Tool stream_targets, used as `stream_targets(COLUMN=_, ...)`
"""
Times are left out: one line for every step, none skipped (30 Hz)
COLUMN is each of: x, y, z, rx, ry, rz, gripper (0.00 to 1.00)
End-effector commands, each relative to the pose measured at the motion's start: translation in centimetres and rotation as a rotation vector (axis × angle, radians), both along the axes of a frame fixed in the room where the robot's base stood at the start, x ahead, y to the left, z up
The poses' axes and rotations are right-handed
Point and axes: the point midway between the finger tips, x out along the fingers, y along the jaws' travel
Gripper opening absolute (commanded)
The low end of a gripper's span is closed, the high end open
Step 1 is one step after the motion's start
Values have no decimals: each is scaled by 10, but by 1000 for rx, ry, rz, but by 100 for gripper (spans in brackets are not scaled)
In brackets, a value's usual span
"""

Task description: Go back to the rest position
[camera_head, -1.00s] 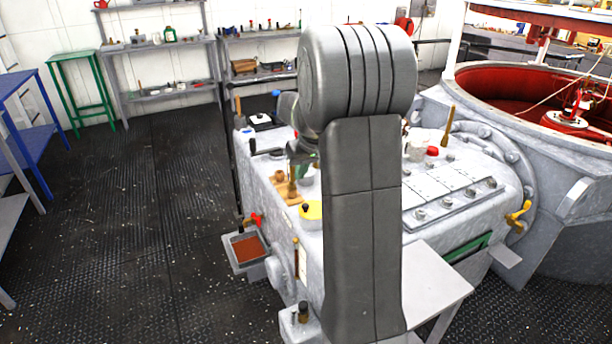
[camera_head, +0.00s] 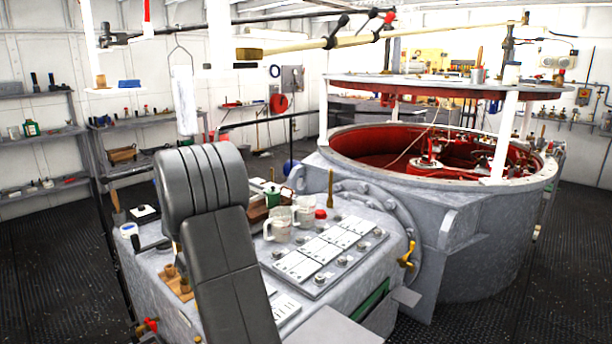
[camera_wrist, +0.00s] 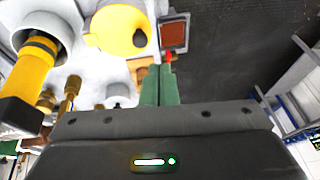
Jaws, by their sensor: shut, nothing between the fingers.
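My gripper (camera_wrist: 160,72) shows in the wrist view as two green fingers side by side, shut and empty. It points over the grey machine top, with a yellow round lid with a dark knob (camera_wrist: 120,30) just beyond its tips to the left. In the head view my dark grey arm stands in front of the grey machine bench (camera_head: 150,265) and hides my gripper.
Glass mugs (camera_head: 278,224), a red-capped item (camera_head: 320,214) and white plates (camera_head: 325,246) are on the bench. A round tank with a red inside (camera_head: 370,150) stands behind right. Wrist view: a brown-filled tray (camera_wrist: 173,36) and a yellow cylinder (camera_wrist: 30,68). Dark floor is open at left (camera_head: 45,260).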

Motion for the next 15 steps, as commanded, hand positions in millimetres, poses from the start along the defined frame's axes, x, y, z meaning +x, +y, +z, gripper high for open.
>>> stream_targets(x=3, y=0, z=-10, rx=-1, ry=3, rz=-1, gripper=0)
stream_targets(x=6, y=1, z=-15, rx=-1, ry=3, rz=-1, gripper=0)
stream_targets(x=9, y=1, z=-21, rx=0, ry=3, rz=-2, gripper=0)
stream_targets(x=9, y=3, z=-30, rx=0, ry=2, rz=0, gripper=0)
stream_targets(x=10, y=4, z=-36, rx=0, ry=1, rz=0, gripper=0)
stream_targets(x=11, y=5, z=-42, rx=0, ry=1, rz=1, gripper=0)
stream_targets(x=11, y=5, z=-46, rx=0, ry=1, rz=1, gripper=0)
stream_targets(x=12, y=6, z=-49, rx=0, ry=0, rz=2, gripper=0)
stream_targets(x=13, y=7, z=-53, rx=0, ry=0, rz=3, gripper=0)
stream_targets(x=14, y=7, z=-56, rx=0, ry=0, rz=3, gripper=0)
stream_targets(x=14, y=8, z=-58, rx=0, ry=-1, rz=4, gripper=0)
stream_targets(x=14, y=7, z=-60, rx=0, ry=-1, rz=4, gripper=0)
stream_targets(x=14, y=7, z=-62, rx=0, ry=-1, rz=4, gripper=0)
stream_targets(x=14, y=7, z=-63, rx=0, ry=-1, rz=4, gripper=0)
stream_targets(x=14, y=7, z=-64, rx=0, ry=-1, rz=4, gripper=0)
